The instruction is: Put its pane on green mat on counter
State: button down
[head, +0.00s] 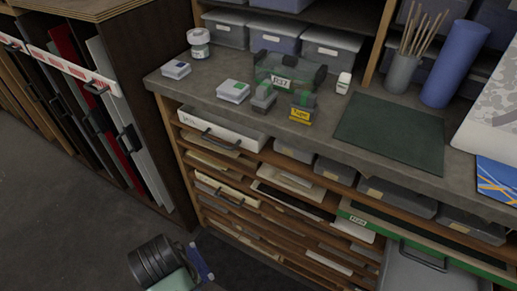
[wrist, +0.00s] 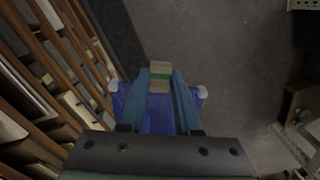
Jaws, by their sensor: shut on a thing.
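The green mat (head: 390,132) lies flat on the counter at the right in the head view, its top bare. My gripper (wrist: 160,84) is low in front of the counter, well away from the mat. Its fingers are shut on a pale block with a green band (wrist: 160,72). A translucent blue piece, seemingly the pane (wrist: 160,118), shows between and beside the fingers, with a pale knob at each side. In the head view a blue strip (head: 201,262) shows beside my wrist. How block and pane join is unclear.
On the counter (head: 335,97) stand a green-banded dark holder (head: 290,72), a yellow sign (head: 301,115), a small white bottle (head: 343,82), a brush pot (head: 401,72) and a blue cylinder (head: 455,64). A green-edged drawer (head: 425,245) juts out below the mat.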

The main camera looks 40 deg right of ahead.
aim_at(394, 122)
jog(key=z, duration=1.45)
